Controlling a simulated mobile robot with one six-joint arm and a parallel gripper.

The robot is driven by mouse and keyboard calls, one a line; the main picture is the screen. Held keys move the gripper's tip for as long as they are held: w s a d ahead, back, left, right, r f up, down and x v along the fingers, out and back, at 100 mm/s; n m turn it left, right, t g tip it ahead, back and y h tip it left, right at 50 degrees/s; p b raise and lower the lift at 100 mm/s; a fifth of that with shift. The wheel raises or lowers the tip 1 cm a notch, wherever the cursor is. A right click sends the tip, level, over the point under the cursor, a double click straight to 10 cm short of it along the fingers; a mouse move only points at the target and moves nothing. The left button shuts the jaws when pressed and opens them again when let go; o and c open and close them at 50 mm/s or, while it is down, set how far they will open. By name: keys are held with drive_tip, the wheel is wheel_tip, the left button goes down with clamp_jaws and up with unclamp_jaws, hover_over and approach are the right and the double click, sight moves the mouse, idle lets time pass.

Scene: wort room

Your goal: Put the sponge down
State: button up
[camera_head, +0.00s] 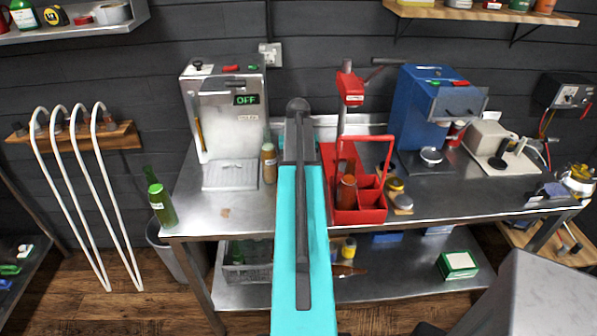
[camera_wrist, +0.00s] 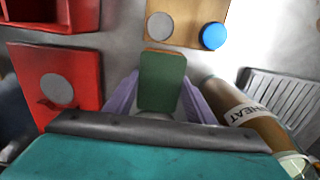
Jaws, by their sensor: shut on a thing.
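The sponge (camera_wrist: 162,80), a green block with an orange-brown edge, is between the two purple fingers of my gripper (camera_wrist: 161,88) in the wrist view. My gripper is shut on it. Below it is the grey metal worktop (camera_wrist: 118,62); whether the sponge touches the worktop I cannot tell. In the head view my turquoise arm reaches over the worktop (camera_head: 240,200) and hides the gripper and sponge.
Near the sponge in the wrist view are a red base with a grey disc (camera_wrist: 70,85), a wooden board (camera_wrist: 190,30) with a blue disc (camera_wrist: 214,36), and a brown bottle labelled WHEAT (camera_wrist: 250,118). A green bottle (camera_head: 160,205) stands at the worktop's left edge.

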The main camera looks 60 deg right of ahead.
drive_tip(key=shift+f, duration=0.3)
drive_tip(key=o, duration=1)
drive_tip(key=shift+r, duration=0.25)
wheel_tip(320, 180, up, 12)
drive_tip(key=b, duration=0.3)
idle(0.8)
